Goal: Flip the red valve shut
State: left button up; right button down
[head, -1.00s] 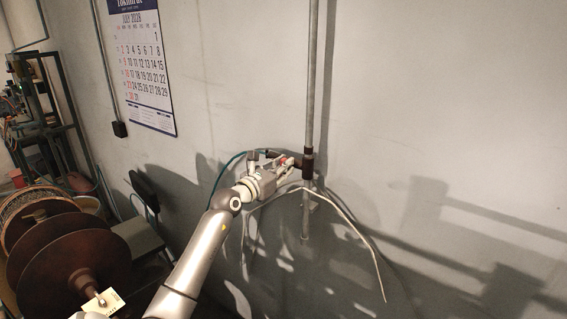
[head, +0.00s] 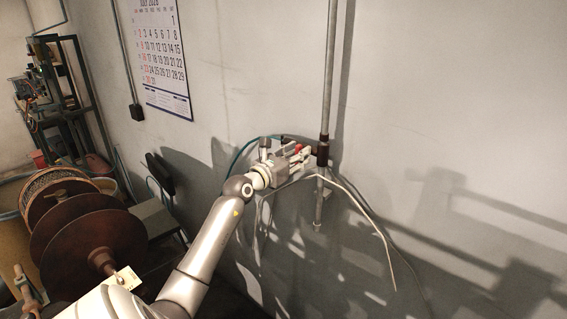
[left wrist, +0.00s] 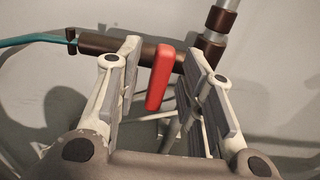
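The red valve handle (left wrist: 160,80) shows in the left wrist view as a red lever across a dark brown pipe fitting (left wrist: 140,50). It stands between the two fingers of my left gripper (left wrist: 163,85), with gaps on both sides, so the fingers are open around it. In the head view the red handle (head: 298,148) is a small patch at the fingertips of my left gripper (head: 298,155), beside the vertical pipe (head: 329,75). My right gripper is not in view.
A teal hose (head: 245,150) joins the fitting's left end. A pale cable (head: 375,215) hangs from the pipe's foot on the wall. Large brown reels (head: 95,245) and a small grey table (head: 155,222) stand at the left. The wall at right is clear.

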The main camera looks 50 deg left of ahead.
pick_arm(q)
jog(key=s+d, duration=0.1)
jog(key=s, duration=1)
jog(key=shift+d, duration=0.15)
